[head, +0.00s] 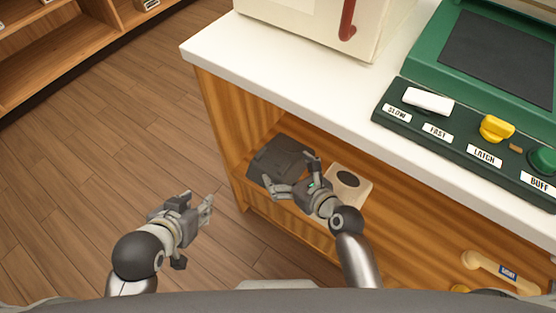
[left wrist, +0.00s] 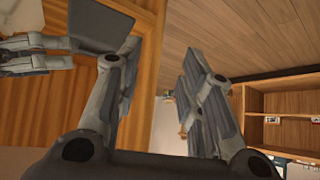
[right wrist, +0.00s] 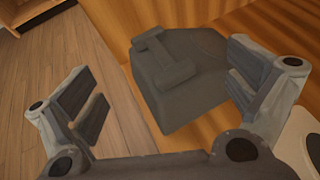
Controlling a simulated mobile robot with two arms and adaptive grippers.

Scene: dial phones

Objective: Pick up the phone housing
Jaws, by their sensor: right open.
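The dark grey phone housing (head: 283,158) lies on the open wooden shelf under the white counter. In the right wrist view the housing (right wrist: 178,75) shows a raised cradle-like bar on top, and it also shows in the left wrist view (left wrist: 100,24). My right gripper (head: 293,176) is open and empty, with its fingers spread on either side of the housing in the right wrist view (right wrist: 165,92). I cannot tell whether they touch it. My left gripper (head: 208,205) is open and empty, over the floor left of the shelf.
A cream part with a dark oval (head: 349,184) lies right of the housing, close to my right gripper. A tan handset-like piece (head: 500,271) is further right. The white counter (head: 300,85) overhangs the shelf and carries a green machine (head: 470,125). Floor (head: 110,140) at left is clear.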

